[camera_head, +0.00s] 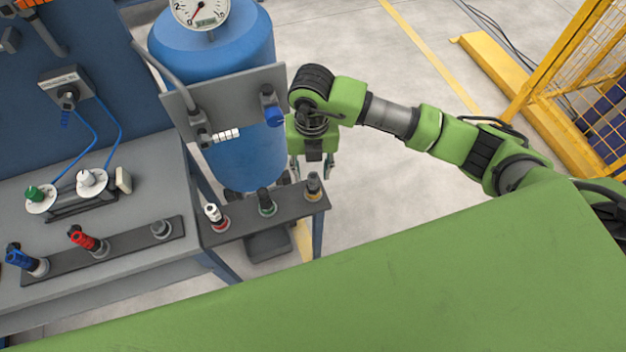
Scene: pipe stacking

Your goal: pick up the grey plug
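On the small grey shelf beside the blue tank stand three upright plugs. The left one is white with a red ring (215,215), the middle one is dark grey with a green ring (266,202), and the right one is dark with a tan band (313,187). Which of them is the grey plug is hard to tell at this size. My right gripper (311,168) points down above the right end of the shelf, its fingers spread and apparently empty, just over the tan-banded plug. My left gripper is not in view.
The blue tank (243,160) with a gauge and a grey bracket plate (240,101) stand close left of my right gripper. The grey bench (150,160) holds a blue plug (25,262), a red plug (85,240) and a short grey fitting (161,229).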

